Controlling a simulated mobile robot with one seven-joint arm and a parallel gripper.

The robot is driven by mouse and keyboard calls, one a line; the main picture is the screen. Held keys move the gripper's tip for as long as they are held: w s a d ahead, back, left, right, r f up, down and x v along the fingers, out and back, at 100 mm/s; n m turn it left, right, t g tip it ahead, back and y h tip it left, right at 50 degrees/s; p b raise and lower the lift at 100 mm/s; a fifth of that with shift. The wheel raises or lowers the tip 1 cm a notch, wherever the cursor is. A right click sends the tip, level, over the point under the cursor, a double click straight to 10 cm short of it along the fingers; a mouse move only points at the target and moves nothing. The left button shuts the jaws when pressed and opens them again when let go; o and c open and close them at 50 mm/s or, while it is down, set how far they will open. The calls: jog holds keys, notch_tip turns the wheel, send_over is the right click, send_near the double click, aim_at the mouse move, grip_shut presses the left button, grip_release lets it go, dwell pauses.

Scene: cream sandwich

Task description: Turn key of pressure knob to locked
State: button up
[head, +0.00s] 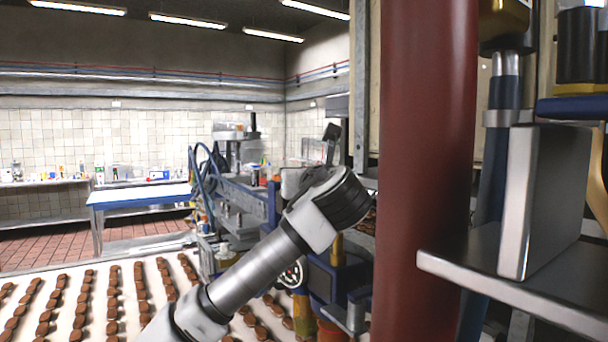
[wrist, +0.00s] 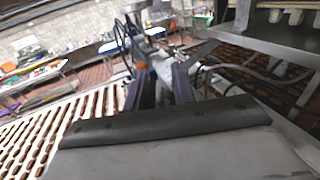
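A round pressure gauge (head: 291,274) with a white dial shows in the head view, just right of my forearm on the blue-framed machine (head: 323,282). I cannot make out the pressure knob or its key in either view. My arm rises from the bottom, and its dark round joint is above and right of the gauge. A dark plate fills the bottom of the wrist view. Nothing is visibly held.
A thick dark red column (head: 425,170) stands close on the right, beside a metal shelf (head: 500,280) with a grey box (head: 545,200). A conveyor (head: 65,325) with rows of brown biscuits lies at lower left. A blue-edged table (head: 140,196) stands further back.

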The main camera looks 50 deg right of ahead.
grip_shut()
